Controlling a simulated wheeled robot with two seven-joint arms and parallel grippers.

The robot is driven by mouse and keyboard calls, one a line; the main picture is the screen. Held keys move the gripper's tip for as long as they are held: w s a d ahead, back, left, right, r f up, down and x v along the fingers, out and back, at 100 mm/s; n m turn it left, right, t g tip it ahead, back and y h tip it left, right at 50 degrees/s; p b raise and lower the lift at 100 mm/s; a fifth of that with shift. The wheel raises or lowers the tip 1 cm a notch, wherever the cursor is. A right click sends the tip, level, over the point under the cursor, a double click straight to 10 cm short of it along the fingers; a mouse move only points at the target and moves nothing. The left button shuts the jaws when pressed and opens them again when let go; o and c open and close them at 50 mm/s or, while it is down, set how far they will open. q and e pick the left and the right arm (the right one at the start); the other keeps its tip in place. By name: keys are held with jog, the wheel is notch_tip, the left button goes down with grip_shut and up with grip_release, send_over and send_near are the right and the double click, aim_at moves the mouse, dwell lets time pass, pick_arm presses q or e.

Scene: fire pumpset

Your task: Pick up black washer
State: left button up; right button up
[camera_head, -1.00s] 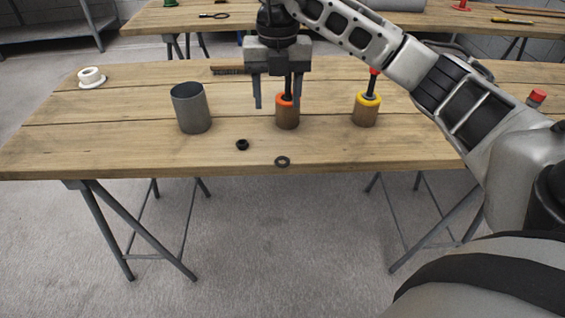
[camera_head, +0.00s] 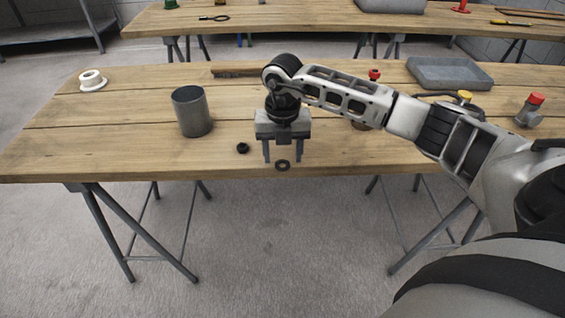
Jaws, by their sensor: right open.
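The black washer (camera_head: 283,165) is a flat dark ring lying on the wooden table near its front edge. My right gripper (camera_head: 283,157) points down with its fingers apart and nothing between them. In the picture its fingertips are just above and on either side of the washer; the exact height gap cannot be told. A small black nut-like piece (camera_head: 242,148) lies just left of the gripper. My left gripper is not in view.
A grey metal cylinder (camera_head: 192,112) stands left of the gripper. A white spool-like part (camera_head: 92,80) is at the far left. A grey tray (camera_head: 449,73) and a red-topped part (camera_head: 530,110) are at the right. The table's front left is clear.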

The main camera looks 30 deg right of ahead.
jog(key=shift+f, duration=0.7)
jog(key=shift+c, duration=0.3)
jog(key=c, duration=1)
